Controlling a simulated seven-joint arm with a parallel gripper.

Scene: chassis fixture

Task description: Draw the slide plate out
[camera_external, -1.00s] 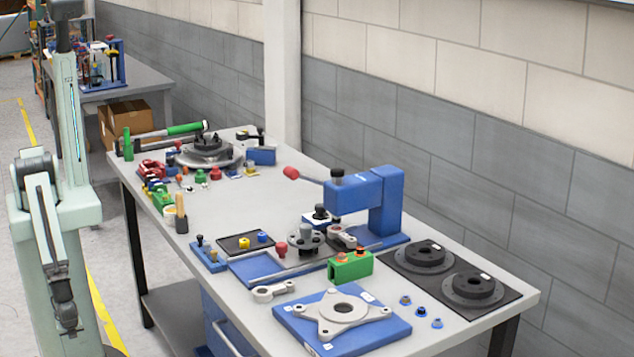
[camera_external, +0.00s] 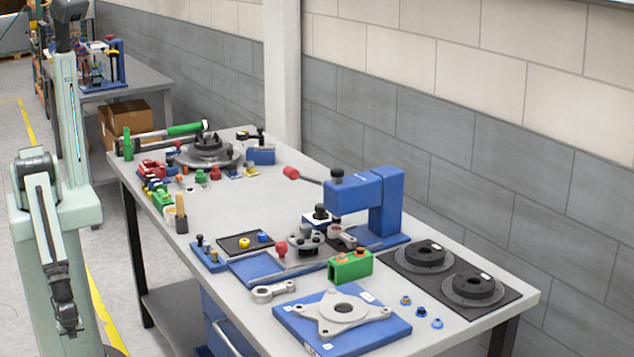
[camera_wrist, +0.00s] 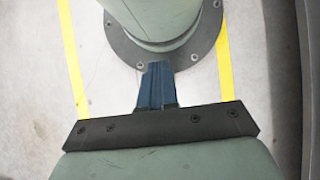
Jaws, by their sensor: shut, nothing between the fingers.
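The slide fixture stands on the bench beside the blue press (camera_external: 365,200) in the external view. It has a blue base (camera_external: 255,268), grey rails and a grey plate with a red knob (camera_external: 281,249) at its left end; I take this plate for the slide plate. My gripper (camera_wrist: 157,68) is shut and empty in the wrist view, above the floor by my base. It is far left of the bench, away from the slide plate.
A green block (camera_external: 350,267) stands close right of the slide fixture. A black tray (camera_external: 230,245) and a small blue block with pegs (camera_external: 208,254) are to its left. A blue plate (camera_external: 385,330) with a grey flange lies in front. The bench middle behind is clear.

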